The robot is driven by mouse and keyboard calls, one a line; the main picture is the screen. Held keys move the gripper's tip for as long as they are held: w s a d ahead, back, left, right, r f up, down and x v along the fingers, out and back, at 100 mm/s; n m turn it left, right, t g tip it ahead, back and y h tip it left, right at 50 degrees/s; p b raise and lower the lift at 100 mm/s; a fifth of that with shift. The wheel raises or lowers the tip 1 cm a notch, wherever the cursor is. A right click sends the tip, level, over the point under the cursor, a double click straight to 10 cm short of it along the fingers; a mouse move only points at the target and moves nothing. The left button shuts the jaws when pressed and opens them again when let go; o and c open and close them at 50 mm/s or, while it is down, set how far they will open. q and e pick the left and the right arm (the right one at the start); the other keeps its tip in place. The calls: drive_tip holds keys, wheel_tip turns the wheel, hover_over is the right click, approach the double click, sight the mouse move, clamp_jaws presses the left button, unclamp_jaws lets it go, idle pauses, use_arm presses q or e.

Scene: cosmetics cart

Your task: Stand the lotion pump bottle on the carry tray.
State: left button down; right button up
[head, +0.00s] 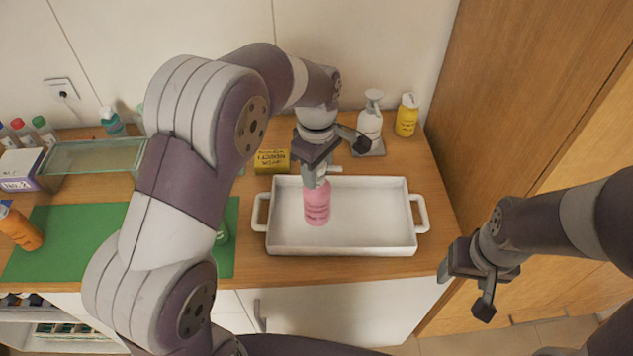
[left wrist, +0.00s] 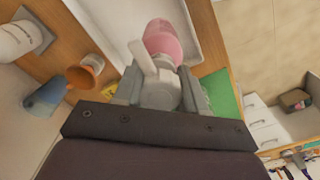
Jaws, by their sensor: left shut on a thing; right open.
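The pink lotion pump bottle (head: 317,206) is upright, over the inside of the white carry tray (head: 375,245), left of its middle. My left gripper (head: 316,176) is shut on the bottle's pale pump head from above. In the left wrist view the pump head (left wrist: 158,88) sits between the fingers, with the pink body (left wrist: 162,40) beyond it. I cannot tell whether the bottle's base touches the tray floor. My right gripper (head: 464,290) is open and empty, off the counter's front edge at the right.
Behind the tray stand a white pump bottle (head: 370,122) on a grey plate, a yellow bottle (head: 407,115) and a yellow box (head: 271,162). A green mat (head: 60,244), an orange bottle (head: 20,230) and a glass box (head: 95,155) are at left. The tray's right half is empty.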

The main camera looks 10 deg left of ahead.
use_arm(q)
drive_tip(key=w+a+f+p, duration=0.2)
drive_tip(key=w+f, duration=0.1)
drive_tip(key=f, duration=0.3)
drive_tip(key=shift+w+a+f, duration=0.4)
drive_tip(key=c, duration=0.6)
unclamp_jaws()
drive_tip(key=shift+w+f, duration=0.1)
drive_tip(key=shift+c, duration=0.2)
use_arm(e)
drive_tip(key=r, duration=0.3)
drive_tip(key=shift+w, duration=0.4)
